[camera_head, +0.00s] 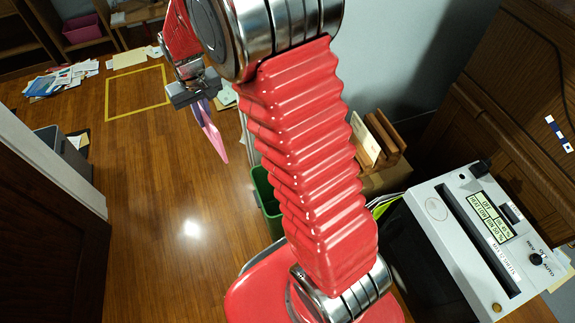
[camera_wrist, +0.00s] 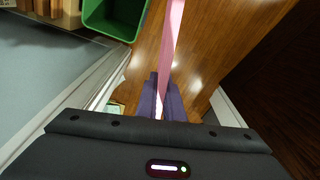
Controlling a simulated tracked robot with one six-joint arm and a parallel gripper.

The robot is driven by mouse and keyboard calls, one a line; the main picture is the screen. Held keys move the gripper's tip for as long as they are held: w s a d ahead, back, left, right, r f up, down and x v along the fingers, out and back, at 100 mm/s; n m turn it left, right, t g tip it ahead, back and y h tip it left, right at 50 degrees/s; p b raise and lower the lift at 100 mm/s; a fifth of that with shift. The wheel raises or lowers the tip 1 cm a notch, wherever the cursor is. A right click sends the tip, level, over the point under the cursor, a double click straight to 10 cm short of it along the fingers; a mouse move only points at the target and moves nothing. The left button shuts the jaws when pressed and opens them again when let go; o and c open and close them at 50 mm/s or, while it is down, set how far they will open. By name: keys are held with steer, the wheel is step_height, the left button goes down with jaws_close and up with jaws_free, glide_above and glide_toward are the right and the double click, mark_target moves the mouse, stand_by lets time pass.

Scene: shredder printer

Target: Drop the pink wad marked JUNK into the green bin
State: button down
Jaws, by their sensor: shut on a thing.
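The pink wad (camera_head: 213,136) looks like a long, thin piece and hangs point down from my gripper (camera_head: 203,98). My gripper is shut on it, out over the wooden floor. In the wrist view the pink wad (camera_wrist: 172,42) runs out from between the dark purple fingers of my gripper (camera_wrist: 164,80). No JUNK mark is readable. The green bin (camera_head: 264,193) stands below and right of the gripper in the head view, partly hidden behind my red arm. In the wrist view the green bin (camera_wrist: 110,25) is at the upper left, apart from the wad.
A white machine (camera_head: 436,208) with a slot and a label stands at the right. A wooden sorter (camera_head: 390,133) stands behind my arm. Papers (camera_head: 62,80) lie on the floor beside a yellow outlined square (camera_head: 138,67). A grey bin (camera_head: 68,150) is at the left. The middle floor is clear.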

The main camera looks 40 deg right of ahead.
steer(key=s+d+f+m, duration=0.2)
steer(key=d+f, duration=0.5)
steer(key=f, duration=0.5)
steer(key=s+d+f+m, duration=0.2)
steer(key=d+f, duration=0.6)
steer(key=f, duration=0.4)
steer(key=s+d+f+m, duration=0.1)
steer(key=s+d+f, duration=0.2)
steer(key=d+f, duration=0.5)
step_height(320, 180, down, 5)
steer(key=shift+s+d+r+m+h, duration=0.2)
steer(key=shift+s+m+h, duration=0.1)
steer(key=shift+m, duration=0.1)
steer(key=shift+f, duration=0.1)
step_height(320, 180, down, 35)
stand_by(1.8)
steer(key=shift+f, duration=0.1)
steer(key=c, duration=1.8)
jaws_free()
